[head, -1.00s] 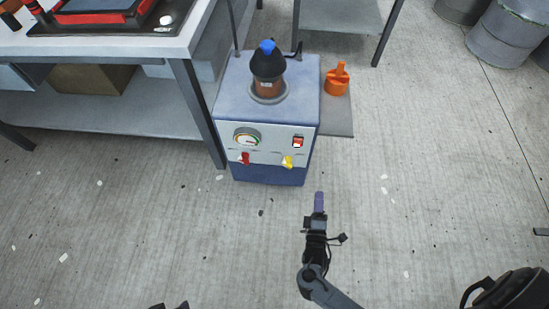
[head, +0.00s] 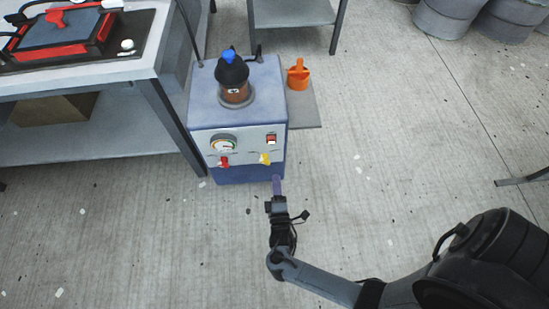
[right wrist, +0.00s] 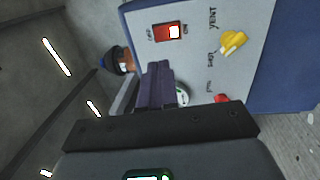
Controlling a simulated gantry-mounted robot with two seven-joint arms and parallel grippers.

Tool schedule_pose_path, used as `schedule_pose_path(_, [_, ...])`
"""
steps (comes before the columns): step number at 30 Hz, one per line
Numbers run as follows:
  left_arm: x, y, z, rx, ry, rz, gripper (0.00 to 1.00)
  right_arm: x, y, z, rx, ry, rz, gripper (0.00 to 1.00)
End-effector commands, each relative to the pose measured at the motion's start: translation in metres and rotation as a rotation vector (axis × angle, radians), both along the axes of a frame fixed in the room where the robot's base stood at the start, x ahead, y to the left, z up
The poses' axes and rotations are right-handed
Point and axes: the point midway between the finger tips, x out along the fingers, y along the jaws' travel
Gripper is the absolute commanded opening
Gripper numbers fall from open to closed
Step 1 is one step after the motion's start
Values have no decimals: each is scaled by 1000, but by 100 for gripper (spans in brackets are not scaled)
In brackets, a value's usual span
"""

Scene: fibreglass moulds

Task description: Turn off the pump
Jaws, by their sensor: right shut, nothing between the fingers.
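The pump (head: 237,103) is a blue box on the floor with a pale front panel. The panel has a round gauge (head: 223,144), a red rocker switch (head: 271,139) at upper right, a red valve handle (head: 224,161) and a yellow one (head: 265,158). In the right wrist view the switch (right wrist: 167,32) lies between the OFF and ON labels. My right gripper (head: 277,184) is shut and empty, its fingertips in front of the panel and below the switch in the head view. Its fingers (right wrist: 155,85) partly hide the gauge. My left gripper is not in view.
A bottle with a black top and blue cap (head: 233,75) stands on the pump. An orange part (head: 298,75) sits on a grey plate (head: 304,112) to the right. A workbench (head: 150,70) stands close on the left. The floor in front is clear.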

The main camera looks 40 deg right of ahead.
Motion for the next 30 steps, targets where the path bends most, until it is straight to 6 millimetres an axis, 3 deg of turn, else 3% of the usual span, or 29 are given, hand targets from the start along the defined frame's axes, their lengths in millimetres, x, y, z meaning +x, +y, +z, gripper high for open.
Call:
schedule_pose_path(21, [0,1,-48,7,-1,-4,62,90,-66,11,-2,-3,0,0])
schedule_pose_path(30, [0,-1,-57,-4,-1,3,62,107,-79,16,-1,0,1,0])
